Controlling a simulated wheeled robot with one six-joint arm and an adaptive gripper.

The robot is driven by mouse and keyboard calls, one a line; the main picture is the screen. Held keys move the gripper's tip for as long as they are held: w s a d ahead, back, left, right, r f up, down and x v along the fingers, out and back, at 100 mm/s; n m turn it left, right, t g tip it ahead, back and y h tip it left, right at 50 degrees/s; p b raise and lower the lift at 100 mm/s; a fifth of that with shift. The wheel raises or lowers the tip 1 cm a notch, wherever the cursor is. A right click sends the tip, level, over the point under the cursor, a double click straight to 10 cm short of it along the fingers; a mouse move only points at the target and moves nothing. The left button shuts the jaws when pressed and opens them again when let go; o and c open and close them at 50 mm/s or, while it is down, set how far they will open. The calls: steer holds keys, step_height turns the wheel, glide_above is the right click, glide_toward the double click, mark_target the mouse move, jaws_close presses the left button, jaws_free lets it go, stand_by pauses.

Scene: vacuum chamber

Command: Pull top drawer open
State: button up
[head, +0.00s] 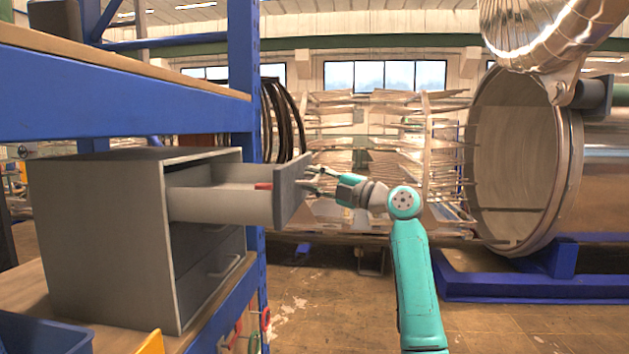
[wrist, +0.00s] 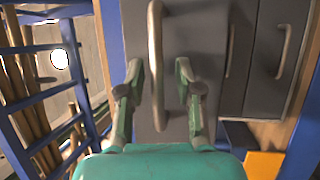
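The grey cabinet (head: 105,240) stands on a shelf at the left in the head view. Its top drawer (head: 291,192) is pulled well out, with its side wall and part of its inside showing. In the wrist view the drawer's dark front (wrist: 205,35) carries a long pale bar handle (wrist: 155,50). My gripper (head: 314,180) is at the drawer's front in the head view. In the wrist view my gripper (wrist: 159,72) has its two fingers apart, one on each side of the handle, with visible gaps. Contact with the handle is not apparent.
A small red thing (head: 263,186) lies in the drawer. Lower drawers (head: 210,265) look shut. A blue shelf post (head: 243,80) rises beside the drawer. A blue bin (head: 40,335) sits at front left. A large metal chamber (head: 520,160) stands right; floor before my arm is clear.

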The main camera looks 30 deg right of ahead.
steer(key=shift+r, duration=0.1)
steer(key=v, duration=1.2)
stand_by(0.4)
